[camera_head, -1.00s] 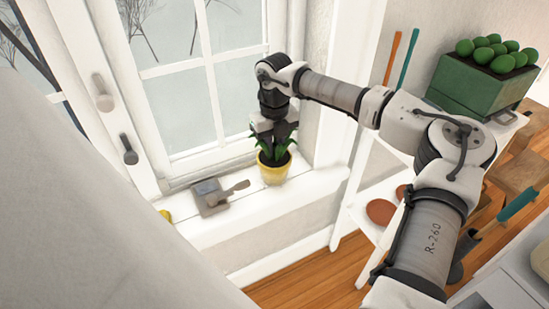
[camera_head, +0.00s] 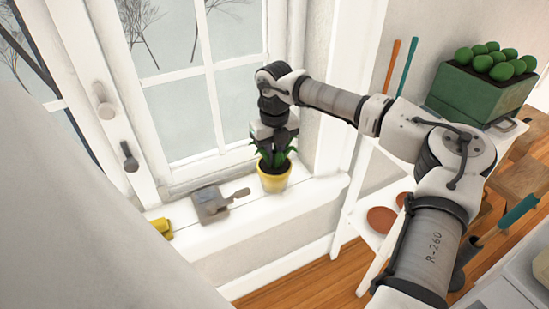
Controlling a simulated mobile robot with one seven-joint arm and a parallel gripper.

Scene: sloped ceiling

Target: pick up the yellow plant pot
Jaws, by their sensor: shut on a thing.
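The yellow plant pot (camera_head: 274,181) holds a green leafy plant (camera_head: 282,153) and stands upright on the white window sill, near its right end. I cannot tell whether its base touches the sill or is slightly above it. My gripper (camera_head: 274,150) points down from above into the plant. It is shut on the plant pot or its plant; the leaves hide the fingertips and the exact contact.
A grey metal object with a handle (camera_head: 212,203) lies on the sill (camera_head: 235,223) left of the pot, and a yellow object (camera_head: 162,227) lies further left. The window (camera_head: 205,75) is close behind. A white shelf (camera_head: 375,243) with a green planter (camera_head: 476,92) stands right.

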